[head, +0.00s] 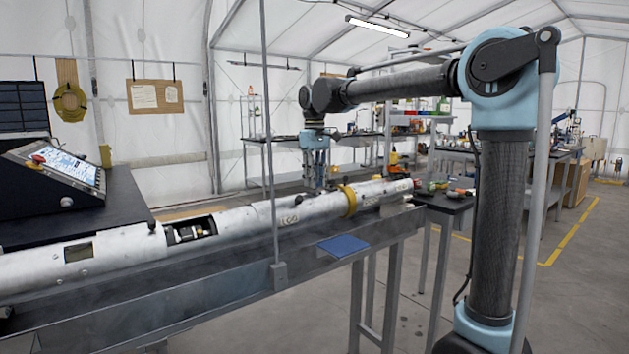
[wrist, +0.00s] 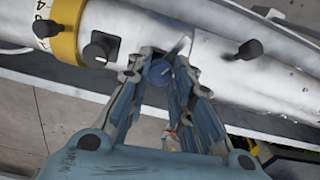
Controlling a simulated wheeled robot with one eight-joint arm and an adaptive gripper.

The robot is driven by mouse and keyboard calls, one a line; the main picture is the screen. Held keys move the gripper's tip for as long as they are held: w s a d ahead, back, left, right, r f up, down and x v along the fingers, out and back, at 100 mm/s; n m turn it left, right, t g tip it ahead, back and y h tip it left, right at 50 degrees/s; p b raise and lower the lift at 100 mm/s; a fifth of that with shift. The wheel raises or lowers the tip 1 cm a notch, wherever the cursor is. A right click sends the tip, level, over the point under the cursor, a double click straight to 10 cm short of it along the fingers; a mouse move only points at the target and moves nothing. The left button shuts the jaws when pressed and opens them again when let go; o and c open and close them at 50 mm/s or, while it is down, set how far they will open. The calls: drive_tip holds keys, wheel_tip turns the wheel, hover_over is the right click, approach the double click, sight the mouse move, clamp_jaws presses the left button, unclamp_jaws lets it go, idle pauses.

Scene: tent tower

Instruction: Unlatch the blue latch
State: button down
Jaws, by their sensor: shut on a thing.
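The blue latch (wrist: 160,73) is a small round blue piece on the side of the long white tube (wrist: 215,62), seen in the wrist view. My gripper (wrist: 162,66) has its two fingertips on either side of the latch and is shut on it. A thin lever-like piece shows just above the fingertips. In the head view my gripper (head: 318,180) points down at the tube (head: 240,218), left of its yellow ring (head: 347,200). The latch is too small to make out there.
Dark knobs (wrist: 250,49) stick out of the tube near my gripper. The tube lies on a long metal stand with a blue pad (head: 343,246) on its front side. A vertical pole (head: 268,130) stands in front. A control panel (head: 60,165) sits on the left bench.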

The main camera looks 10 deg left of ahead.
drive_tip(key=n, duration=0.5)
drive_tip(key=shift+w+d+n, duration=0.1)
drive_tip(key=shift+w+n, duration=0.05)
drive_tip(key=shift+n, duration=0.15)
idle(0.5)
drive_tip(key=c, duration=1.4)
unclamp_jaws()
drive_tip(key=shift+r, duration=0.15)
wheel_tip(320, 180, up, 12)
drive_tip(key=shift+f, duration=0.2)
